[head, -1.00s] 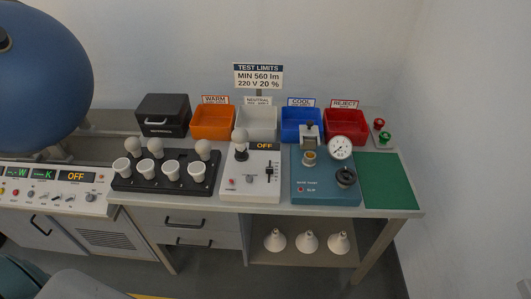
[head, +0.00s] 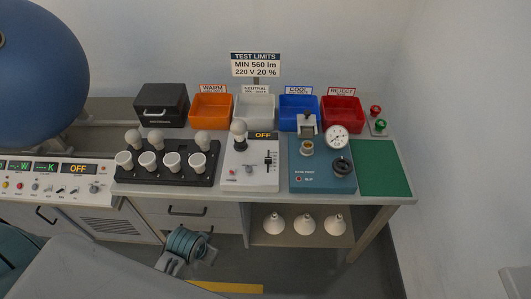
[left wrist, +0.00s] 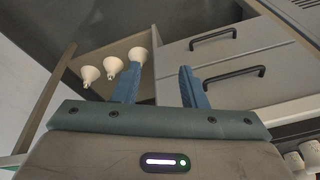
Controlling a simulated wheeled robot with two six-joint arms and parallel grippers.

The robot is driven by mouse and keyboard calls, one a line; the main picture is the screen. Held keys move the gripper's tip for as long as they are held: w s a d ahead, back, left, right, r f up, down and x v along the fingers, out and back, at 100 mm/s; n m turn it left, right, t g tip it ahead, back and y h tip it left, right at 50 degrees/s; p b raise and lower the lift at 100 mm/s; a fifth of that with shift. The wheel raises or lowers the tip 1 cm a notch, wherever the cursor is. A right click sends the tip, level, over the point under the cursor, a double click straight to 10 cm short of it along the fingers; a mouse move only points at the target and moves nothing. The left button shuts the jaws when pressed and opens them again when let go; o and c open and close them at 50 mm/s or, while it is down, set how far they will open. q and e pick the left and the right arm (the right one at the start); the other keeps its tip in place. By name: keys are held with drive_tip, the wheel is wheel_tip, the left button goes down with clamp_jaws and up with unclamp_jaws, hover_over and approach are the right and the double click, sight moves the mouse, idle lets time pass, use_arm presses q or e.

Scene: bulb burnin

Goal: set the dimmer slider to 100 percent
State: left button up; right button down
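The dimmer slider (head: 268,159) is a small black handle in an upright slot on the right side of the white test panel (head: 245,184). Its exact setting is too small to read. The panel's display (head: 263,135) reads OFF, and a white bulb (head: 239,129) stands at its upper left. My left gripper (head: 192,250) is low in front of the bench, below and left of the panel, touching nothing. In the left wrist view its two blue fingers (left wrist: 160,88) are apart with nothing between them. My right gripper is out of view.
A black rack (head: 165,176) with bulbs and white cups stands left of the panel. A blue tester (head: 322,184) with a gauge stands close on its right. Colored bins (head: 211,119) line the back. Drawer handles (head: 187,212) are near my left gripper. Reflector bulbs (head: 304,225) sit on the lower shelf.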

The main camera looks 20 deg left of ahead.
use_arm(q)
drive_tip(key=w+d+r+m, duration=0.1)
drive_tip(key=w+r+m, duration=0.1)
drive_tip(key=w+r, duration=0.4)
drive_tip(key=m+g+h+p, duration=0.15)
drive_tip(key=m+h, duration=0.35)
drive_tip(key=m, duration=0.6)
approach(269, 158)
drive_tip(key=p+x, duration=0.3)
drive_tip(key=x, duration=0.4)
drive_tip(key=shift+x, duration=0.8)
clamp_jaws()
drive_tip(key=shift+f, duration=0.1)
